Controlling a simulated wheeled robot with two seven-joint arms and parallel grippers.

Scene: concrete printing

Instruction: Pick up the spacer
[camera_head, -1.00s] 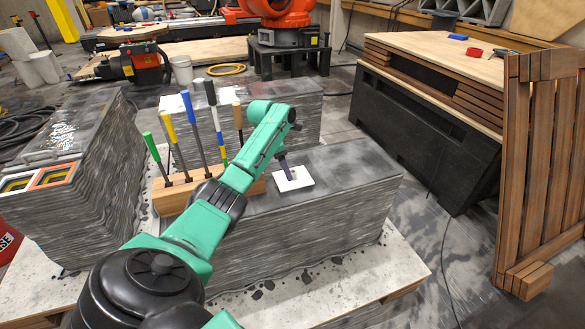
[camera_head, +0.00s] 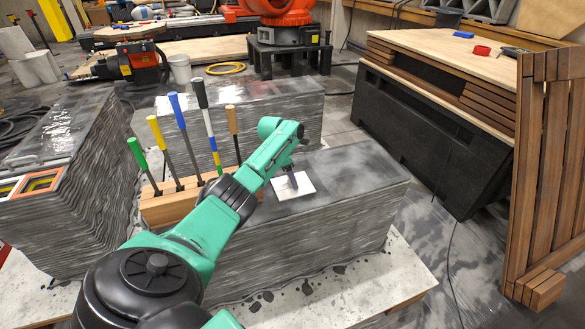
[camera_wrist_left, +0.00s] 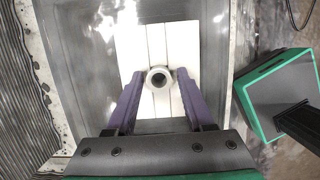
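The spacer is a small pale ring with a dark hole (camera_wrist_left: 158,77). It shows in the left wrist view over a white plate (camera_wrist_left: 131,45) with seams. In the head view the white plate (camera_head: 306,184) lies on top of a grey layered concrete block (camera_head: 350,165). My right gripper is not in view.
A wooden rack (camera_head: 165,207) with several upright coloured-handled tools stands close to the left of my arm. Other layered blocks stand at left (camera_head: 70,200) and behind (camera_head: 285,103). A black bench (camera_head: 420,140) and a slatted wooden panel (camera_head: 545,180) are at right.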

